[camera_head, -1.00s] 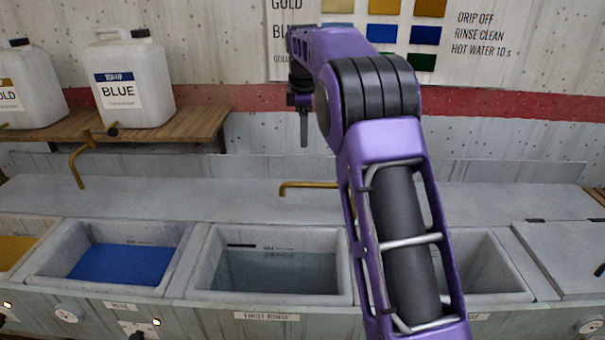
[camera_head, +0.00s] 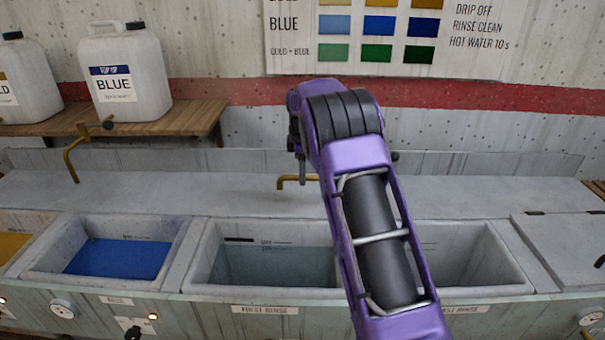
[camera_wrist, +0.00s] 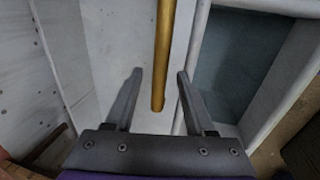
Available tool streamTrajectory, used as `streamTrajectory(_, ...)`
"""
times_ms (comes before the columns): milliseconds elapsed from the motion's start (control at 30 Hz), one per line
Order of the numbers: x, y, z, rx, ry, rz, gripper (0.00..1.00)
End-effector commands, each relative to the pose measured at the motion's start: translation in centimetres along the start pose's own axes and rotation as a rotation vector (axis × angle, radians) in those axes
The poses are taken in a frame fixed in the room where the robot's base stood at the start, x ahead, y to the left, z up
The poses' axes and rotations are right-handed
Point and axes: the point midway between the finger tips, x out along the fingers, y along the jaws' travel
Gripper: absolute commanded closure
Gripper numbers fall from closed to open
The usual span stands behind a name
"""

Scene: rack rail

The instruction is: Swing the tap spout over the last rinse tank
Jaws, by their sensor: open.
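The brass tap spout (camera_head: 292,181) runs leftward along the back ledge, behind the first rinse tank (camera_head: 230,272); its right part is hidden by my arm. The last rinse tank (camera_head: 478,262) is to the right, partly hidden by my arm. My gripper (camera_head: 302,170) points down beside the spout in the head view. In the wrist view, my gripper (camera_wrist: 158,76) is open, with the spout (camera_wrist: 162,50) between its two fingers. I see no clear contact. A tank with grey-blue water (camera_wrist: 238,55) lies right of the spout there.
A blue dye tank (camera_head: 118,258) is left of the first rinse. A blue-labelled jug (camera_head: 125,75) stands on a wooden shelf (camera_head: 180,122), with another brass tap (camera_head: 72,160) below. A flat grey cover (camera_head: 560,240) is right of the last tank.

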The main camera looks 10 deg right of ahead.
Motion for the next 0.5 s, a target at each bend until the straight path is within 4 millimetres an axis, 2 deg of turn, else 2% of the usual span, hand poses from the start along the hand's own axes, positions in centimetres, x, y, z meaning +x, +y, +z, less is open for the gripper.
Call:
streamTrajectory(367,0.57,0.01,-0.03,-0.001,0.000,0.001,0.45)
streamTrajectory(500,0.56,0.01,-0.03,-0.001,0.000,0.001,0.71)
